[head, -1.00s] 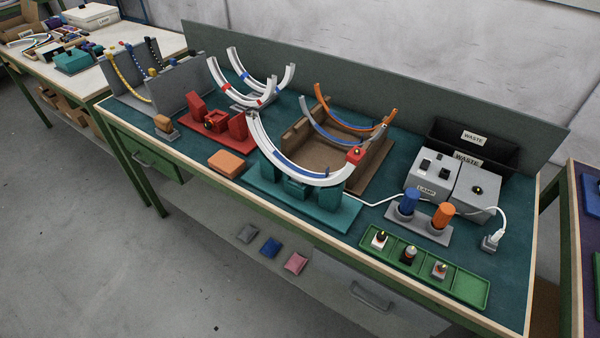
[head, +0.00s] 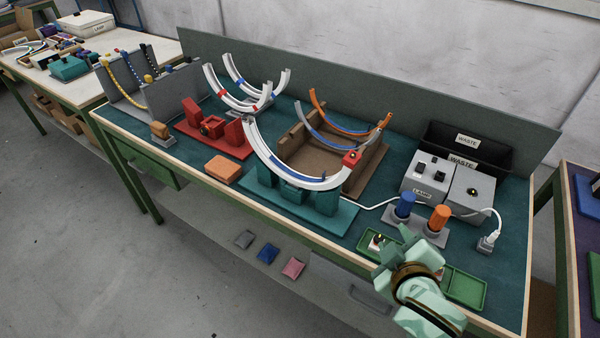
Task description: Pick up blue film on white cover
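A white curved cover (head: 256,141) rests on a teal stand (head: 318,205) near the middle of the bench, with a strip of blue film (head: 285,171) along its inner curve. A red block (head: 351,158) with a small dark knob sits at its right end. Behind to the left, two more white arcs stand, the nearer one (head: 216,92) with red patches and the farther one (head: 231,66) with blue patches. My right gripper (head: 397,246) is over the green tray, well right of the blue film. Its fingers overlap, so its opening is unclear. My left gripper is out of view.
The green tray (head: 466,289) is partly hidden by my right arm. Blue (head: 404,205) and orange (head: 439,218) cylinders stand just behind it. A grey lamp box (head: 427,178) with a white cable and a black waste bin (head: 490,150) are at the right. A brown tray (head: 365,180) holds orange and grey arcs.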

